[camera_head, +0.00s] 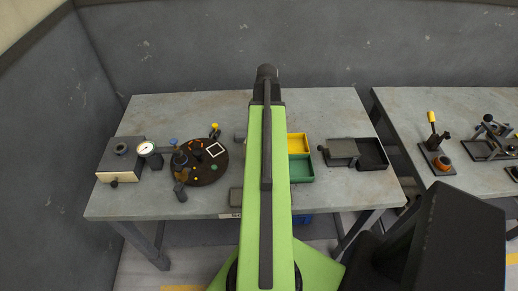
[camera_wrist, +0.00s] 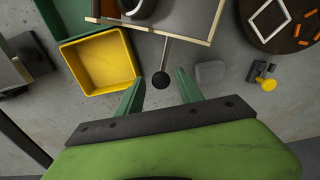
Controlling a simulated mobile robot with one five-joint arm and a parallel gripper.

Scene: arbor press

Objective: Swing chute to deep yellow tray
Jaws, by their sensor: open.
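A deep yellow tray (camera_wrist: 97,64) lies left of my gripper in the wrist view. It also shows in the head view (camera_head: 298,142), just right of my arm. A chute-like panel with pale edges (camera_wrist: 190,18) is at the top of the wrist view, partly cut off. From it a thin rod runs down to a round black knob (camera_wrist: 160,81). My gripper (camera_wrist: 159,77) is open, one green finger on each side of the knob, with gaps visible. I cannot tell whether the knob is at finger height. My arm hides the chute in the head view.
A green tray (camera_head: 301,168) adjoins the yellow one. A dark round plate (camera_head: 201,163) with small parts, a dial gauge (camera_head: 148,149) and a grey box (camera_head: 121,159) stand left. A grey block (camera_wrist: 210,72) and a yellow-knobbed part (camera_wrist: 266,80) lie right of the fingers.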

